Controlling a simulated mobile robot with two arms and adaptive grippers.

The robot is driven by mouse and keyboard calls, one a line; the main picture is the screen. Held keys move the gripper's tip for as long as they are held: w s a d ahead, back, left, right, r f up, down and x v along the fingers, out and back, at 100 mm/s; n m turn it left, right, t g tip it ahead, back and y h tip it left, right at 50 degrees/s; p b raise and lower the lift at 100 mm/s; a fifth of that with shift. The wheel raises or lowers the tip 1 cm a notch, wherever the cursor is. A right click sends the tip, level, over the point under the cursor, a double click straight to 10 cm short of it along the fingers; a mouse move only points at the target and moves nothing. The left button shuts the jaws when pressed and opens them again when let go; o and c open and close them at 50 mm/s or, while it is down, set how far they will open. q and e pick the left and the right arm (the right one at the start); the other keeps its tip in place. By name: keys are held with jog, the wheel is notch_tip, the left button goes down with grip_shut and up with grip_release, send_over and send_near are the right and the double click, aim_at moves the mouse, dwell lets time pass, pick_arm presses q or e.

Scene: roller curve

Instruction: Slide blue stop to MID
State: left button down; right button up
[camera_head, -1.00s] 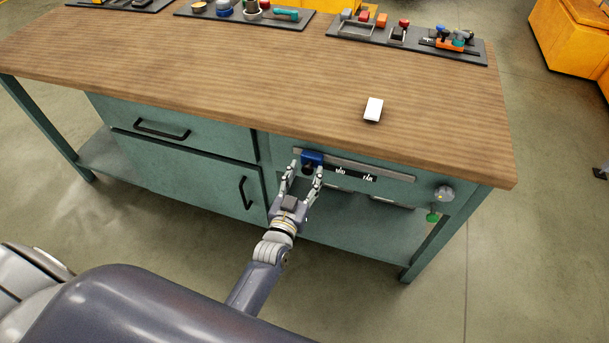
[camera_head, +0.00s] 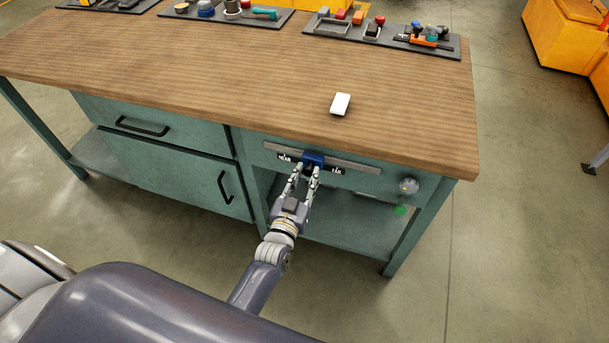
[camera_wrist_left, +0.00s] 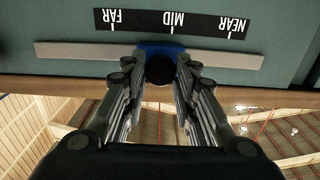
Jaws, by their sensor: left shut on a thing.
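The blue stop (camera_head: 313,158) sits on a grey rail (camera_head: 352,164) across the bench's front panel. A black label strip beside the rail reads NEAR at left and FAR at right in the head view; the stop hides MID there. In the left wrist view, where the lettering is upside down, the blue stop (camera_wrist_left: 150,50) is about in line with the MID mark (camera_wrist_left: 173,20). My left gripper (camera_head: 307,172) is shut on the stop's dark round knob (camera_wrist_left: 160,70), its fingers on both sides. My right gripper is not in view.
The wooden worktop (camera_head: 200,70) overhangs just above the rail. A white block (camera_head: 341,104) lies on it, with tool trays along the back. A round grey knob (camera_head: 408,186) is right of the rail. A drawer and door with black handles are at left.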

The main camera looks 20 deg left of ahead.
pick_arm(q)
jog(key=shift+a+r, duration=0.1)
jog(key=shift+a, duration=0.25)
jog(key=c, duration=1.3)
grip_release()
jog(key=shift+a, duration=0.45)
jog(key=s, duration=1.2)
jog(key=shift+d, duration=0.4)
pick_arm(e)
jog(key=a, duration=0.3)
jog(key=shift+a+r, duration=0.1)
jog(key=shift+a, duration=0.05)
